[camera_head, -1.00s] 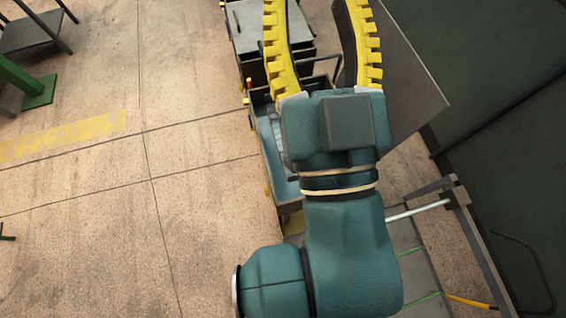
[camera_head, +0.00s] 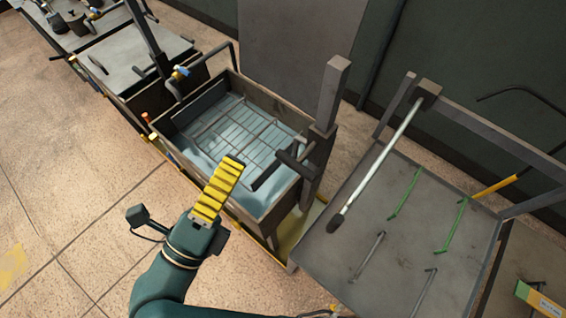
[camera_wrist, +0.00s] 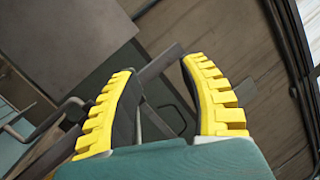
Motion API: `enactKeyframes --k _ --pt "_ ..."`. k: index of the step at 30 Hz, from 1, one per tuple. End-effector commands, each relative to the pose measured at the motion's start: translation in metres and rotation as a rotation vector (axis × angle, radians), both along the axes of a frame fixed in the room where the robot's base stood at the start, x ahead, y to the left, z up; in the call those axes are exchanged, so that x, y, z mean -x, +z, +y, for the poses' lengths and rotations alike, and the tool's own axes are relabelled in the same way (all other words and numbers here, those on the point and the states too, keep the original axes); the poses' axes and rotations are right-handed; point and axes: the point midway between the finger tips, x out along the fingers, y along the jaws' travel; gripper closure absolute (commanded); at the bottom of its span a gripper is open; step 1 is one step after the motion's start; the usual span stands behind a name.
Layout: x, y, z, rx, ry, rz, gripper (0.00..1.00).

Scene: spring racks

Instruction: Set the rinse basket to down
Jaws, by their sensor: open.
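The rinse basket (camera_head: 240,135) is a dark wire grid in the water-filled tank (camera_head: 300,196) in the head view. The grid looks about level with the water, but I cannot tell its exact depth. A grey upright post (camera_head: 327,105) stands at the tank's right corner, with a dark handle-like bar (camera_head: 285,164) beside it over the rim. My gripper (camera_head: 230,166) is over the tank's near edge, left of the bar and apart from it. In the wrist view my gripper (camera_wrist: 160,68) is open and empty, with a grey bar (camera_wrist: 160,63) beyond its fingertips.
A sloping grey table (camera_head: 370,270) with a white rod (camera_head: 380,160) and green hooks stands to the right. Another lidded tank (camera_head: 130,55) stands at the upper left. A tall panel (camera_head: 300,45) stands behind the tank. The floor at left is clear.

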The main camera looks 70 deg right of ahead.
Motion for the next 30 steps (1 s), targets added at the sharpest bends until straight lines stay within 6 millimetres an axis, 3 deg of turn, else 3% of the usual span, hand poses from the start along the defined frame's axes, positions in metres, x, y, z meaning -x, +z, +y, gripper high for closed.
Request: enactKeyframes --k 1,3,6,11,20,22,30 --pt "0.007 -0.051 0.002 -0.106 -0.049 0.012 0.57" --pt "0.018 -0.092 0.007 -0.225 -0.111 0.026 0.57" --pt "0.027 -0.121 0.013 -0.323 -0.163 0.041 0.57" --pt "0.031 -0.121 0.011 -0.346 -0.179 0.047 0.57" --pt "0.042 -0.115 -0.01 -0.345 -0.181 0.049 0.57" --pt "0.049 -0.124 -0.026 -0.344 -0.185 0.044 0.57" --pt "0.075 -0.124 -0.087 -0.345 -0.184 0.043 0.57"
